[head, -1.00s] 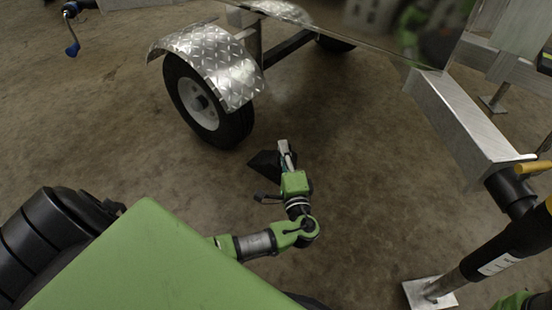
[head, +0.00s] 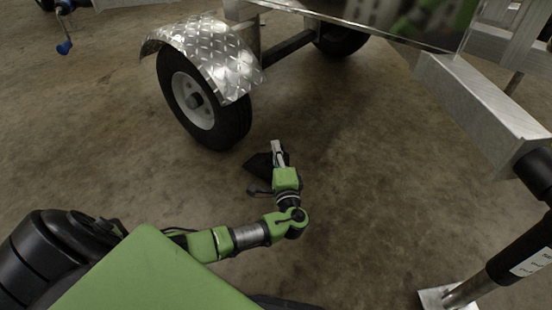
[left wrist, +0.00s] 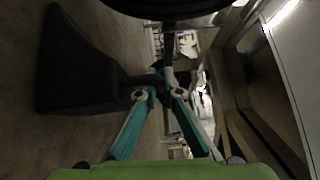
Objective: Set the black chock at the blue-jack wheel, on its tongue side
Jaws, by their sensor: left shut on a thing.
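The black chock (head: 258,165) is a dark wedge close to the floor, short of the near wheel (head: 203,100) and apart from it. My left gripper (head: 277,150) is shut on it. In the left wrist view the chock (left wrist: 78,65) is at the left, and the fingers (left wrist: 162,85) close at a thin dark part joined to it. The wheel's dark tyre (left wrist: 165,8) crosses the top of that view. A blue jack handle (head: 64,46) shows at the upper left; which trailer bears it is unclear. My right gripper is out of view.
A diamond-plate fender (head: 205,55) covers the wheel's top. An aluminium beam (head: 475,100) runs at the right to a black jack (head: 520,245) with a foot plate (head: 437,299). The concrete floor between wheel and jack is clear.

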